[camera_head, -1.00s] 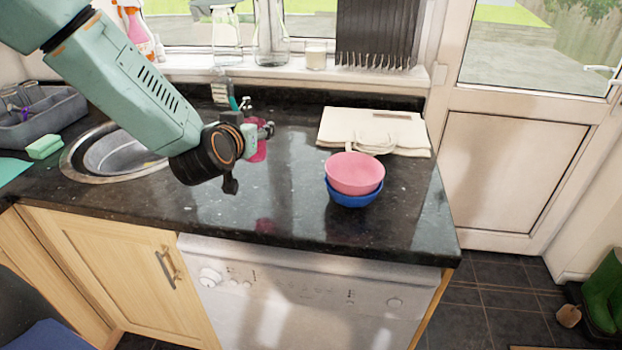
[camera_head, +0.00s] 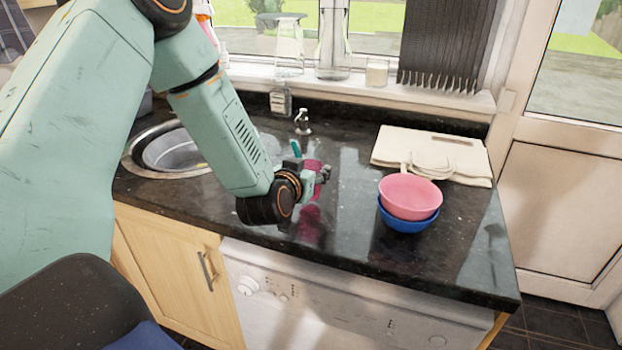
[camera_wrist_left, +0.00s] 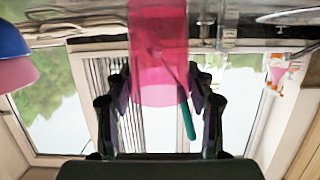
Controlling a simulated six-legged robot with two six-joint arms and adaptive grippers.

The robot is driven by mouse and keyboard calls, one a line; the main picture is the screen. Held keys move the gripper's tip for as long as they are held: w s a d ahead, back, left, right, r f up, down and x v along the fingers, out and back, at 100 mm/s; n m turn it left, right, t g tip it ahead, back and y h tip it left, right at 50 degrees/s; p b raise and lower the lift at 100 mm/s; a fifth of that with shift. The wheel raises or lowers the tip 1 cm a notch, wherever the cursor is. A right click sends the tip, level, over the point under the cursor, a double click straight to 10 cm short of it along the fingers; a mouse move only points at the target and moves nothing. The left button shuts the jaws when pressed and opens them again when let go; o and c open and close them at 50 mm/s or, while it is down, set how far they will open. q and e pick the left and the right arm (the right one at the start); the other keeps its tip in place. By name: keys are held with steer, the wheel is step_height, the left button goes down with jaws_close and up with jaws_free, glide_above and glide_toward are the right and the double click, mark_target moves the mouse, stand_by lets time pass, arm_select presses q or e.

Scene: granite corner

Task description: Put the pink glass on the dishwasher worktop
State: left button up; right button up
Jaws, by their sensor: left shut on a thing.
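The pink glass (camera_head: 311,200) is see-through and upright over the dark dishwasher worktop (camera_head: 350,260), with its reflection just below it. I cannot tell whether its base touches the stone. My left gripper (camera_head: 317,177) is shut around the glass and partly hides it in the head view. In the left wrist view, which is upside down, the glass (camera_wrist_left: 158,50) stands between the two fingers. A thin utensil with a teal handle (camera_wrist_left: 187,118) sticks out of its rim. My right gripper is not in view.
A pink bowl (camera_head: 410,195) stacked in a blue bowl (camera_head: 408,222) stands right of the glass. A folded cream cloth bag (camera_head: 430,150) lies behind them. A round sink (camera_head: 172,150) is at the left. The worktop between glass and bowls is clear.

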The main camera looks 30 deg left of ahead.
arm_select(q)
steer(key=shift+s+f, duration=0.1)
steer(key=shift+f, duration=0.6)
steer(key=shift+w+f, duration=0.4)
steer(key=o, duration=1)
steer(key=shift+s, duration=0.1)
steer(key=shift+o, duration=1.2)
steer(key=shift+s+r, duration=0.2)
steer(key=shift+s, duration=0.05)
steer(key=shift+o, duration=0.6)
steer(key=shift+w+f, duration=0.15)
steer(key=shift+w, duration=0.15)
steer(key=p+v, duration=0.1)
steer(key=v, duration=1.1)
steer(key=shift+p, duration=0.35)
steer(key=shift+s, duration=0.1)
